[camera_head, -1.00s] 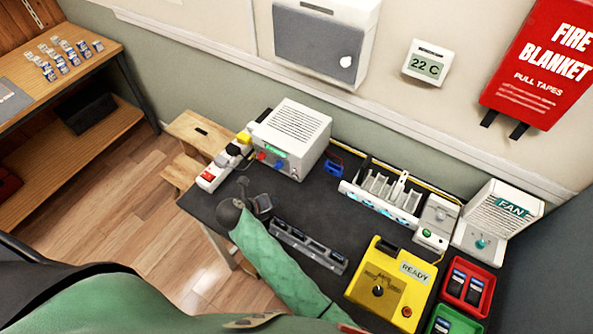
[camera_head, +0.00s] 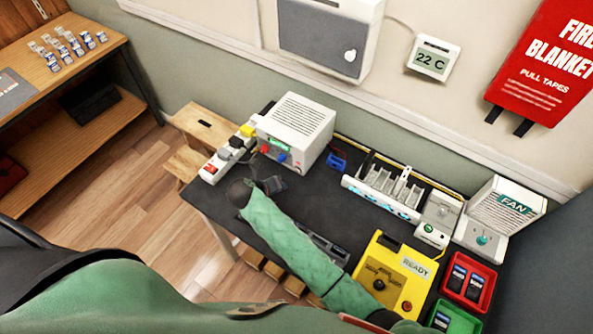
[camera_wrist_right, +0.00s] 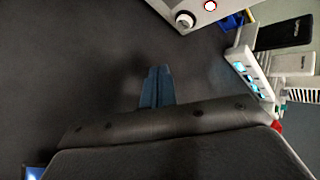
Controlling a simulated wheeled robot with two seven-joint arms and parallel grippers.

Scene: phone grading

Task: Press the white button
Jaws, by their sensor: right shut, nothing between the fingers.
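A small grey-white box (camera_head: 440,217) stands at the right end of the phone rack, with a small pale round button (camera_head: 429,228) ringed in green on its front. A larger pale grey disc shows on its top. My right gripper (camera_head: 273,184) is low over the dark bench mat, in front of the white bench unit and well left of the small box. In the right wrist view its fingers (camera_wrist_right: 157,87) are together and empty. The pale button cannot be made out in that view. My left gripper is not in view.
The white bench unit (camera_head: 297,125) with coloured knobs stands behind the gripper. A phone rack (camera_head: 385,190) with blue lights is to its right. A yellow READY box (camera_head: 392,272), red tray (camera_head: 468,282) and FAN unit (camera_head: 500,215) fill the right end. My forearm covers part of a dark slotted strip.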

